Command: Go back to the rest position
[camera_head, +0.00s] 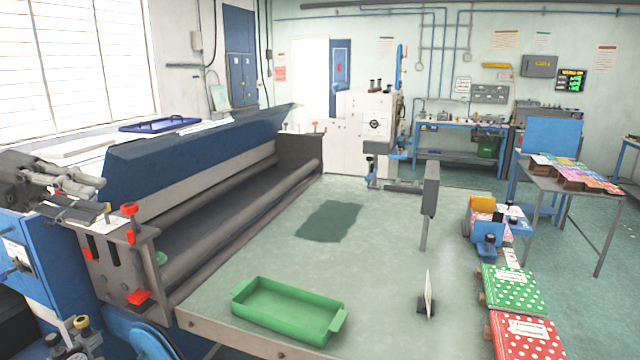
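My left gripper (98,200) is at the far left edge of the head view, grey and dark, pointing right. It is in front of the blue machine's near end, above its grey end plate. Its fingers overlap in this view, so I cannot tell whether they are open or shut. I see nothing clearly held in it. My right gripper is not in view. A dark green flat piece (330,221) lies on the pale green table (390,265). An empty-looking green tray (288,312) is at the table's near edge.
The blue machine with long rollers (245,197) runs along the table's left side. A white sewing machine (375,122) stands at the back. A dark upright post (430,200) and small upright plate (428,295) stand on the right. Dotted green (514,290) and red (525,338) packs lie at right.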

